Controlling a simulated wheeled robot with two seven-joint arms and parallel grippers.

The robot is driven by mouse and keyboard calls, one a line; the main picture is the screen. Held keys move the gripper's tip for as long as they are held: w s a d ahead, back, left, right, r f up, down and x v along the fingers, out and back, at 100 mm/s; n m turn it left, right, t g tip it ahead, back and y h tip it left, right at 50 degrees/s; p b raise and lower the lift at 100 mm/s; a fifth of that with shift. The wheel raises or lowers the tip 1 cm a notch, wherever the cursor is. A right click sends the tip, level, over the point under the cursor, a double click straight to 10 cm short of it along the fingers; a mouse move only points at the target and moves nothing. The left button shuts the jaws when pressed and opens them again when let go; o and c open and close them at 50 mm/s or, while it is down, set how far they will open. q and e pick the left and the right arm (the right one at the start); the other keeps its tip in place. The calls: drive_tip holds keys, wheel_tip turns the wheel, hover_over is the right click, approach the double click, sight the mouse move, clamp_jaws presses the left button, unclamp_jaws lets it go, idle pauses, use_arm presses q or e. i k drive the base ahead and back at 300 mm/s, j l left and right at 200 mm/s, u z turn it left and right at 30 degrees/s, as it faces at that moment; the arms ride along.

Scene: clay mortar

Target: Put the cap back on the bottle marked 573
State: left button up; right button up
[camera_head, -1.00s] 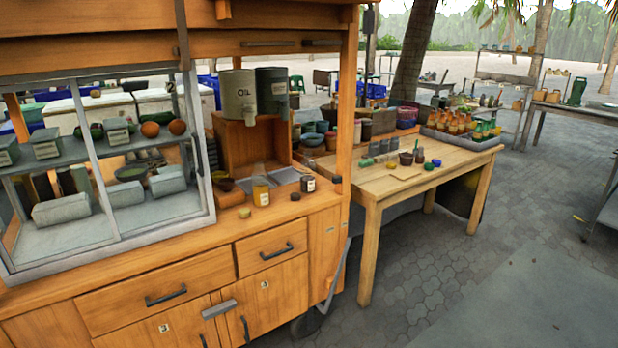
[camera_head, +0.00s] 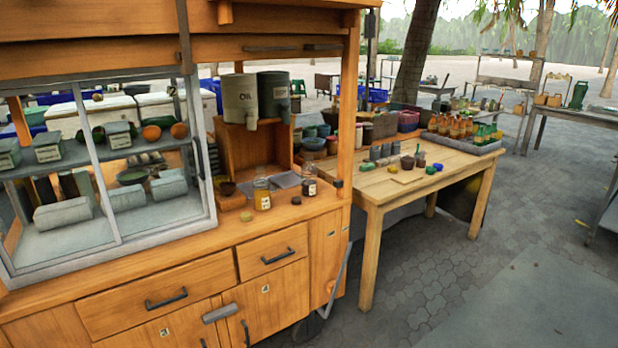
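Two small labelled bottles stand upright on the wooden counter of the stall. One is a clear bottle (camera_head: 263,198) with amber contents. The other is a dark bottle (camera_head: 309,188) to its right. Their labels are too small to read, so I cannot tell which is marked 573. A small dark and yellow cap-like piece (camera_head: 296,200) lies beside the dark bottle. Neither of my grippers is in view.
Behind the bottles stand two drink dispensers (camera_head: 239,98) on a wooden box. A glass display case (camera_head: 105,170) closes off the left. A wooden table (camera_head: 450,165) on the right holds cups, a crate of bottles (camera_head: 460,136) and small coloured pieces. The paved floor in front is clear.

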sight(308, 171)
drive_tip(key=i+u, duration=0.1)
drive_tip(key=i, duration=0.55)
drive_tip(key=i+l+u, duration=0.1)
drive_tip(key=i, duration=0.55)
drive_tip(key=i+l+u, duration=0.15)
drive_tip(key=i, duration=0.5)
drive_tip(key=l, duration=0.1)
